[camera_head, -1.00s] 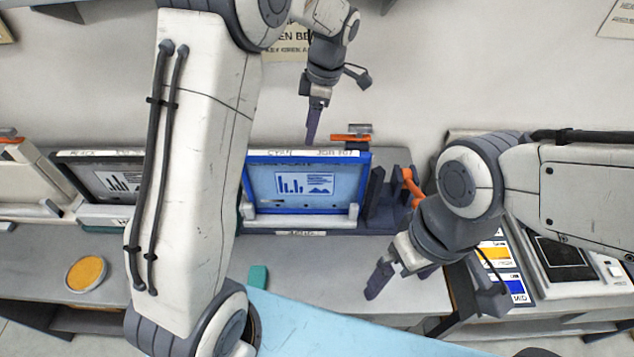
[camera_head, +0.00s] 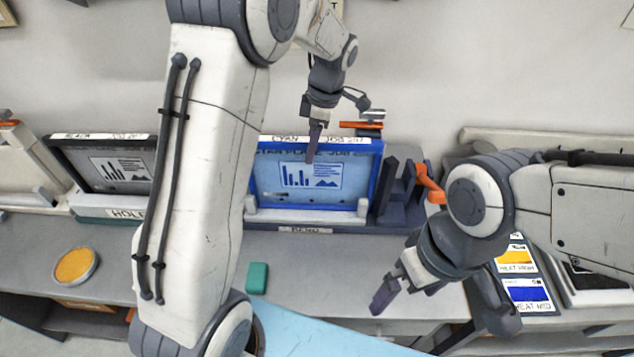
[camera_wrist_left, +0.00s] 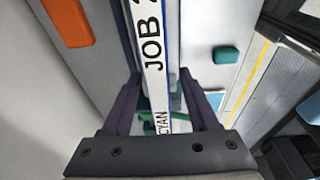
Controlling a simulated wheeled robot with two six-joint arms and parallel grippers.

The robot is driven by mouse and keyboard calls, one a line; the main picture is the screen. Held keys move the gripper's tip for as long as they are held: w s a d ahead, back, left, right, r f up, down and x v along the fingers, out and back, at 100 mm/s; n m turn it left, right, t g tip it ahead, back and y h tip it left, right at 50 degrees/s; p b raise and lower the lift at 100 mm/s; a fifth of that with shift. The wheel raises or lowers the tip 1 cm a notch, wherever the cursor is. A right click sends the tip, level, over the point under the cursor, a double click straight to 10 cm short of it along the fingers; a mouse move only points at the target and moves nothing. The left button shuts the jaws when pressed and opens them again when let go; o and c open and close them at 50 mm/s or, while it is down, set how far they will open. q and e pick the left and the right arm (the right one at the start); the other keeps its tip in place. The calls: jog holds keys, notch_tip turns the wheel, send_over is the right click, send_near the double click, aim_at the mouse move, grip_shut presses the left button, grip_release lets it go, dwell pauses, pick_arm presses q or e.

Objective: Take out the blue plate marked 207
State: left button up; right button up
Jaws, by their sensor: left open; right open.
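The blue plate (camera_head: 311,202) stands upright in its grey holder on the bench. The white strip on its top edge reads CYAN and JOB 207; in the left wrist view this strip (camera_wrist_left: 153,65) runs between the fingers. My left gripper (camera_head: 314,150) is at the plate's top edge, its fingertips overlapping the upper part of the plate in the head view. In the left wrist view the gripper (camera_wrist_left: 161,88) is open, with one finger on each side of the strip; contact cannot be told. My right gripper (camera_head: 388,290) is open and empty, in front of the bench at right.
A black plate (camera_head: 117,183) stands in a unit marked HOLD at left, partly behind my left arm. An orange lever (camera_head: 430,184) sits right of the blue plate. A yellow-topped round tin (camera_head: 75,266) and green block (camera_head: 257,277) lie on the bench. Coloured cards (camera_head: 527,295) are at right.

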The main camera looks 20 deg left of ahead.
pick_arm(q)
jog(key=shift+c, duration=0.3)
grip_shut()
jog(key=shift+r, duration=0.1)
jog(key=shift+w+r+p, duration=0.1)
jog(key=shift+r+p, duration=0.35)
jog(key=shift+r, duration=0.05)
notch_tip(320, 180, up, 10)
jog(key=p, duration=0.7)
jog(key=shift+r+p, duration=0.1)
jog(key=shift+p, duration=0.2)
